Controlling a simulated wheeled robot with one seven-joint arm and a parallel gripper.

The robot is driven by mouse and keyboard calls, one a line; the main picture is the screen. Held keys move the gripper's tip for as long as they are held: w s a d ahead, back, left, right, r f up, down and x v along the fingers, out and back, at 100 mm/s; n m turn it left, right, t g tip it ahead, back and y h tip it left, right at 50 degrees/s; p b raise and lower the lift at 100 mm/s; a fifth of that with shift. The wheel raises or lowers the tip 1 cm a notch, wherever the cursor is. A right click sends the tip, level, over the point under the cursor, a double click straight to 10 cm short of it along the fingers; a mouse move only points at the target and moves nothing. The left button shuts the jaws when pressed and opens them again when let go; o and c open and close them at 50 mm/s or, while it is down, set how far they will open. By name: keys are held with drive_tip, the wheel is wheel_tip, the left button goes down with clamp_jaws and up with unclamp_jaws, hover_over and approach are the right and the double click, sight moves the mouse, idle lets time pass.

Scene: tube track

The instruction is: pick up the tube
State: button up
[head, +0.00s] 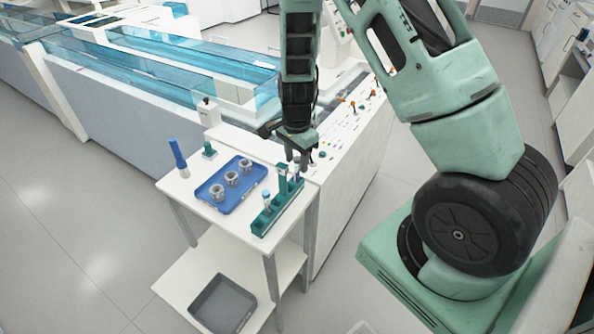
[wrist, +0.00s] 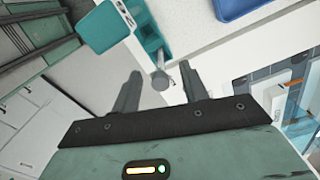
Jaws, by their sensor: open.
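The teal tube rack (head: 262,223) stands at the right front of the small white table. A tube with a pale blue top (head: 267,197) stands in its near part. Another slim tube (head: 296,173) shows at the rack's far end, just under my gripper (head: 300,158). In the wrist view, my gripper (wrist: 162,90) is open, with one finger on each side of a grey tube (wrist: 160,79). The tube's end lies between the fingertips, with a gap on both sides. The teal rack also shows there (wrist: 147,35). Most of the tube's length is hidden from this angle.
A blue tray (head: 243,203) with three grey ring-shaped holders (head: 232,178) lies left of the rack. A blue upright piece (head: 178,155) and a small teal block (head: 209,150) stand behind. A grey bin (head: 222,305) sits on the lower shelf. The white-and-blue track machine (head: 130,105) borders the table.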

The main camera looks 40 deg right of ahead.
wheel_tip(320, 180, down, 2)
drive_tip(key=c, duration=0.9)
wheel_tip(320, 180, up, 10)
drive_tip(key=shift+r, duration=0.1)
drive_tip(key=shift+f, duration=0.25)
drive_tip(key=shift+f+b, duration=3.15)
drive_tip(key=shift+f, duration=1.45)
